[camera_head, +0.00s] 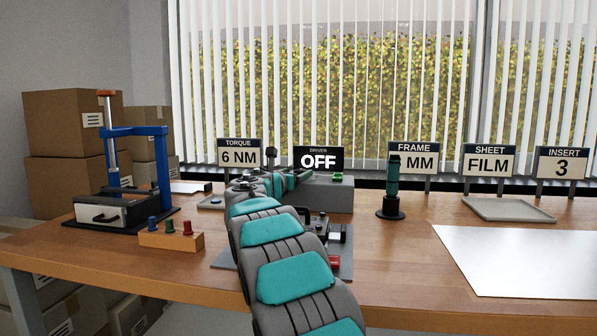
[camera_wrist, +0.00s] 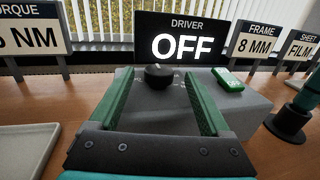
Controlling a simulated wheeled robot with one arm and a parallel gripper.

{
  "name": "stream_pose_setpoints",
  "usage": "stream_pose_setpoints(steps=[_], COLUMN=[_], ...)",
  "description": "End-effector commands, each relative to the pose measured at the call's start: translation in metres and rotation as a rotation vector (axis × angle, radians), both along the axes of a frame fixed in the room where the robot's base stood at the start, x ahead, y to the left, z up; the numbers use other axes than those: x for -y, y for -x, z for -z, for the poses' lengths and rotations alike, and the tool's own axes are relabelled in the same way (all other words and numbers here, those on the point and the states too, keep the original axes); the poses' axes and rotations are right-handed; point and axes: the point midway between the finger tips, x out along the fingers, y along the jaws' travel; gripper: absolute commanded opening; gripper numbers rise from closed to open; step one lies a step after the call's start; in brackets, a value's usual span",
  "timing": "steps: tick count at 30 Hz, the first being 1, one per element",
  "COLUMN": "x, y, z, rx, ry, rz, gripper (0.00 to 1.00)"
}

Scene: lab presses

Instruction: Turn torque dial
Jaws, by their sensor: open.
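The torque dial (camera_wrist: 158,76) is a dark round knob on top of the grey driver box (camera_wrist: 245,96). My gripper (camera_wrist: 154,82) is open in the wrist view. Its two green fingers lie on either side of the dial, and whether they touch it cannot be told. Behind the dial the driver display (camera_wrist: 180,40) reads OFF, and it also shows in the head view (camera_head: 318,158). The torque sign (camera_head: 239,154) reads 6 NM. In the head view my arm hides part of the box, and the fingers are small beside it.
A green button (camera_wrist: 228,79) sits on the box, right of the dial. A teal-handled driver (camera_head: 391,187) stands to the right. A blue press (camera_head: 136,165) and a wooden block with coloured pegs (camera_head: 171,240) are at the left. A white sheet (camera_head: 520,262) lies on the right.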

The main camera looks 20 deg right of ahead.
Motion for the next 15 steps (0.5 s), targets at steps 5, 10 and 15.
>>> stream_pose_setpoints(steps=[5,10,15], x=[0.011,0.016,0.016], y=[-0.012,-0.016,-0.016], z=[0.001,0.000,0.000], rx=[-0.002,0.001,0.000], ry=[-0.001,-0.001,0.000], rz=[-0.002,-0.001,-0.001], gripper=[0.81,0.81,0.81])
